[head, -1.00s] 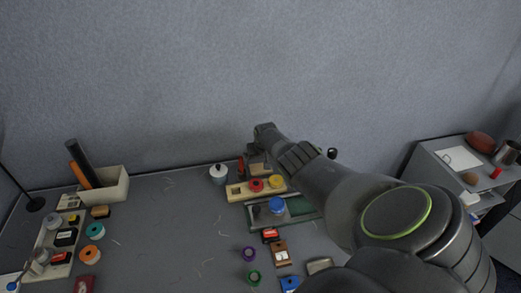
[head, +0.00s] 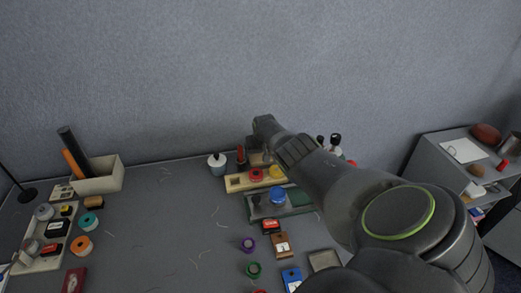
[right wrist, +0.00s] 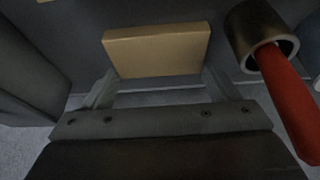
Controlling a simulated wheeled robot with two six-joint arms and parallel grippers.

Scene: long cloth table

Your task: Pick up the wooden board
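A flat tan wooden board (right wrist: 157,52) shows in the right wrist view, between and just beyond the fingers of my right gripper (right wrist: 160,84). The fingers are spread apart, and I cannot see them pressing on the board. In the head view my right gripper (head: 264,130) is at the back of the table near the wall, its fingertips hidden. A small part of the tan board (head: 257,159) shows below it. My left gripper is not in view.
A red-handled tool (right wrist: 288,100) stands close beside the right finger. In front are a cream strip (head: 237,184) with round red and yellow pieces and a green tray (head: 298,200). A white jar (head: 217,164) stands left. The table's middle left is mostly clear.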

